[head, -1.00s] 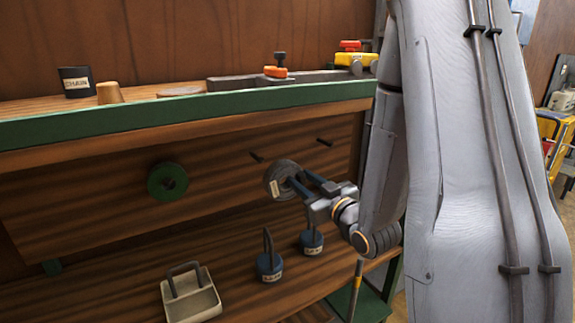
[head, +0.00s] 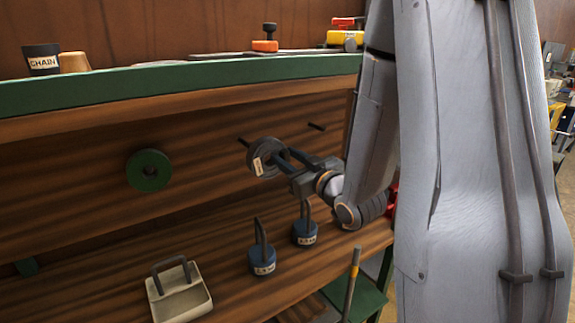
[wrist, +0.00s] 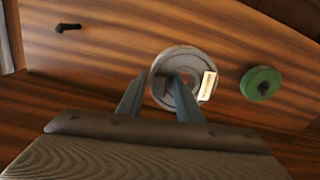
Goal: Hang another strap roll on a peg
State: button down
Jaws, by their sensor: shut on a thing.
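A dark grey strap roll (head: 262,150) with a pale label is held in my gripper (head: 284,161), upright in front of the back board. It also shows in the wrist view (wrist: 187,99), between and beyond the blue fingers. The gripper is shut on it. A dark peg (head: 243,142) sticks out just up and left of the roll; whether they touch cannot be told. Another peg (head: 316,127) is bare, up and right of the roll, and a bare peg also shows in the wrist view (wrist: 68,27). A green strap roll (head: 136,177) hangs on the board at left.
A green-edged worktop (head: 180,82) overhangs the board, carrying a dark CHAIN cup (head: 42,60) and tools.

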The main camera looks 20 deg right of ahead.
jog(key=shift+w+a+b, duration=0.1)
jog(key=shift+w+b, duration=0.35)
jog(key=shift+b, duration=0.55)
